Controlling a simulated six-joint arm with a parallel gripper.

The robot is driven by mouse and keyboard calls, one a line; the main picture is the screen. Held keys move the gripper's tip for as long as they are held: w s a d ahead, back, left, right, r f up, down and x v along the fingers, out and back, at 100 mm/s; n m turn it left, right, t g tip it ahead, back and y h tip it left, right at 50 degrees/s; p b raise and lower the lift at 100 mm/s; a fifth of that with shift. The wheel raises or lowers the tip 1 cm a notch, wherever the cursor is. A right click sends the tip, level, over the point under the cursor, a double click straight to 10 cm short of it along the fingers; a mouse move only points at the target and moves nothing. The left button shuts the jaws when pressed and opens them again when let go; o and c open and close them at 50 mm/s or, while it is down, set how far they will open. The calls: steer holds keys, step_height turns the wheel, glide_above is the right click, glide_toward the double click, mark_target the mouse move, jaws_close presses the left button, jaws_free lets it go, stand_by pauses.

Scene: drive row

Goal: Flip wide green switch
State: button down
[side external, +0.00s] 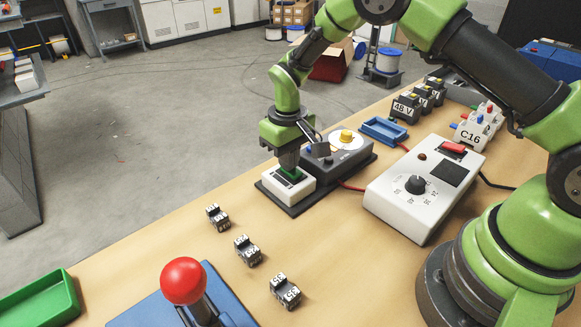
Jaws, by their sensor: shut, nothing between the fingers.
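The wide green switch (291,176) sits in a white housing (301,190) at the left end of a dark base plate. Only part of its green rocker shows. My gripper (289,166) points down right over the switch, shut and empty. Its fingertips are at or just above the green rocker; I cannot tell whether they touch it. The fingers hide much of the switch, so its tilt is not clear.
Beside the switch is a grey box with a yellow knob (346,136). A white control box (424,190) with a black dial stands to the right. Small grey blocks (247,250), a red-knobbed lever (183,281) and a green tray (42,303) are in front. A blue tray (384,131) lies behind.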

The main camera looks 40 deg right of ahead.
steer(key=shift+r, duration=3.5)
steer(key=shift+r, duration=0.25)
step_height(320, 180, up, 8)
steer(key=t, duration=0.2)
glide_above(299, 173)
steer(key=s+r+m+t+y, duration=0.1)
steer(key=s+r+m, duration=0.1)
steer(key=s+r, duration=0.55)
steer(key=s+r+m+t+y, duration=0.1)
steer(key=s+t, duration=0.3)
steer(key=s, duration=0.9)
steer(key=shift+s+d+r+m, duration=0.4)
steer(key=shift+r+m, duration=0.1)
steer(key=shift+r, duration=0.3)
